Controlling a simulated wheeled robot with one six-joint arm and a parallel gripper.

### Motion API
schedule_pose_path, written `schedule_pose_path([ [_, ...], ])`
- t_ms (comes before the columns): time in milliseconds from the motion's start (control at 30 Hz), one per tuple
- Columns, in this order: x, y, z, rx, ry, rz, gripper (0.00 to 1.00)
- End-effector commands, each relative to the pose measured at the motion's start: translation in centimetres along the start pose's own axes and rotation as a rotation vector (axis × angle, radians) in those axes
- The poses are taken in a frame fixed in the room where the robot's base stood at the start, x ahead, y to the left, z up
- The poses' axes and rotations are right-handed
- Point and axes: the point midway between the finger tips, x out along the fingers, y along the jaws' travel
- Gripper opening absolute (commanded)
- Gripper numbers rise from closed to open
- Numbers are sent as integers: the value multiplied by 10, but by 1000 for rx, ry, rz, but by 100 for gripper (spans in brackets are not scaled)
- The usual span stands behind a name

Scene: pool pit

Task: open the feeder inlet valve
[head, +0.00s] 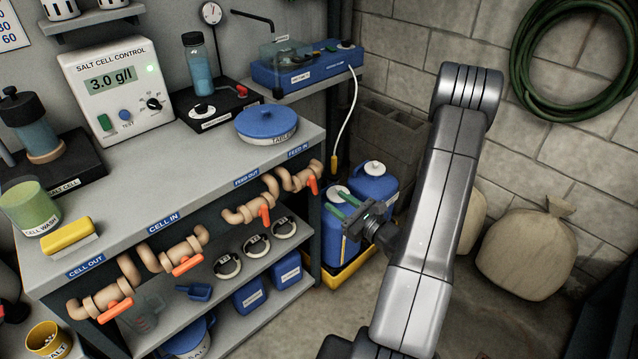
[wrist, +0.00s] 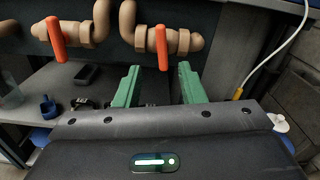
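The feeder inlet valve (head: 299,180), under the "FEED IN" label, is a tan pipe fitting with an orange handle (head: 312,184) at the bench's right end. In the wrist view the handle (wrist: 161,47) hangs down, across the pipe. My gripper (head: 337,205) is in front and to the right of it in the head view. In the wrist view its green fingers (wrist: 158,82) are spread with nothing between them. The handle appears just beyond and between the fingertips, apart from them.
The feeder outlet valve (head: 258,206) sits close to the left, its orange handle also hanging. Cell valves (head: 180,257) are farther left. Blue jugs (head: 372,185) stand in a yellow tray below my gripper. A white cable (head: 347,115) hangs nearby. A lower shelf (head: 245,322) holds containers.

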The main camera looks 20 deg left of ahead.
Motion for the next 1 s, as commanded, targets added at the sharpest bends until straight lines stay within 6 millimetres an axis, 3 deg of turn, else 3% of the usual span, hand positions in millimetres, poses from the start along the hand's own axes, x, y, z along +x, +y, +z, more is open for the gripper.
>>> schedule_pose_path([
  [200,44,1,2,-2,-1,5,36],
  [400,75,1,1,-1,-1,3,36],
  [600,89,1,0,0,0,1,36],
  [867,90,0,0,0,0,0,36],
  [1000,90,0,0,0,0,0,13],
])
